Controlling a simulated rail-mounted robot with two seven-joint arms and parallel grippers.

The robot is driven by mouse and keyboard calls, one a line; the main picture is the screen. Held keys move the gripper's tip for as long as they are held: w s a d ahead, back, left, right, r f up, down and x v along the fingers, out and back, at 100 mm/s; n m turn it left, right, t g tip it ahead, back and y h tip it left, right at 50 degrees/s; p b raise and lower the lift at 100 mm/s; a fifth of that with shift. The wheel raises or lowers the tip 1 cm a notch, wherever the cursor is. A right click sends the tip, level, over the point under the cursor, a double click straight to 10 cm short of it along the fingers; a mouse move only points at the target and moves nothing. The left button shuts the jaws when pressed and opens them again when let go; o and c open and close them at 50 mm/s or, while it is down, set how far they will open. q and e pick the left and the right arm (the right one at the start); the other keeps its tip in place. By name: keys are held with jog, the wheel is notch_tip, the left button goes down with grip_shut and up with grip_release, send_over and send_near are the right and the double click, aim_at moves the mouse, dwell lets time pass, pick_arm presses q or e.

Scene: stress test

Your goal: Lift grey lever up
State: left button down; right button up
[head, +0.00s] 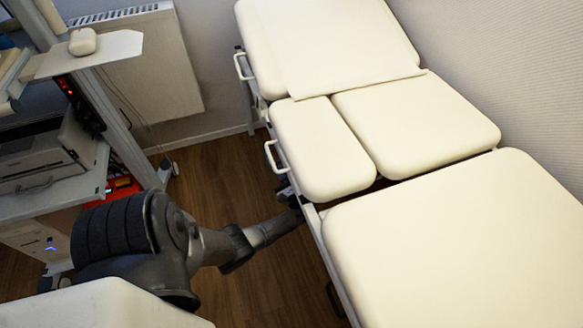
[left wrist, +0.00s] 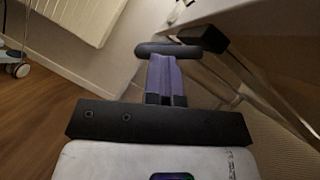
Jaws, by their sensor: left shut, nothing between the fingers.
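In the left wrist view a dark grey lever (left wrist: 203,38) shows as a rounded bar under the edge of the pale treatment table (left wrist: 225,10). My left gripper (left wrist: 166,62) is shut and empty, its fingertips right at the bar's near side; I cannot tell whether they touch it. In the head view my left gripper (head: 291,198) reaches the side of the treatment table (head: 340,160), low beside the middle cushions. My right gripper is in neither view.
White side handles (head: 271,157) stick out from the table's left side, and a black handle (head: 335,300) sits further down. A trolley with a printer (head: 45,155) stands at the left. The wooden floor (head: 225,165) between trolley and table is clear.

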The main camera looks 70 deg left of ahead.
pick_arm(q)
jog(key=shift+s+r+m+t+y+p, duration=0.2)
jog(key=shift+m+t+p, duration=0.2)
jog(key=shift+m, duration=0.3)
jog(key=shift+s+r+m+t+y+p, duration=0.1)
jog(key=shift+s+m+t+y+p, duration=0.25)
jog(key=shift+m, duration=0.35)
jog(key=shift+w+t, duration=0.15)
jog(key=shift+t, duration=0.1)
jog(key=shift+m, duration=0.5)
jog(key=w+a+f+b+v, duration=0.1)
jog(key=b+v, duration=0.3)
jog(key=v, duration=0.9)
jog(key=shift+w+a+f, duration=0.25)
jog(key=shift+w+f, duration=0.05)
jog(key=shift+f, duration=0.15)
